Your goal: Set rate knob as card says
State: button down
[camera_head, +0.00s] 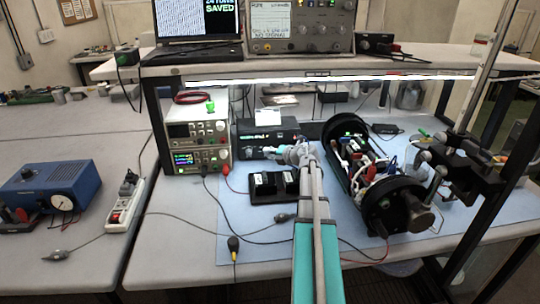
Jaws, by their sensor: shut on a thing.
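A black box instrument (252,138) with a small lit display stands on the blue mat, right of the stacked power supplies. A small white card (268,117) stands at its top; its writing is too small to read. My gripper (271,152) is at the lower front of this box, coming in from the right, with its fingers closed on what seems to be the rate knob. The fingers hide the knob, so its pointer and setting cannot be seen. My arm reaches up from the bottom of the picture.
A black holder (270,190) with upright pieces sits just below my gripper. An opened black cylinder (375,190) with wiring lies to the right. Stacked power supplies (198,140) stand left. Cables cross the blue mat (250,255). A shelf (330,65) overhangs the back.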

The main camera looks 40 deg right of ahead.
jog(key=shift+c, duration=2.2)
grip_release()
jog(key=shift+r+p, duration=0.1)
jog(key=shift+p, duration=0.25)
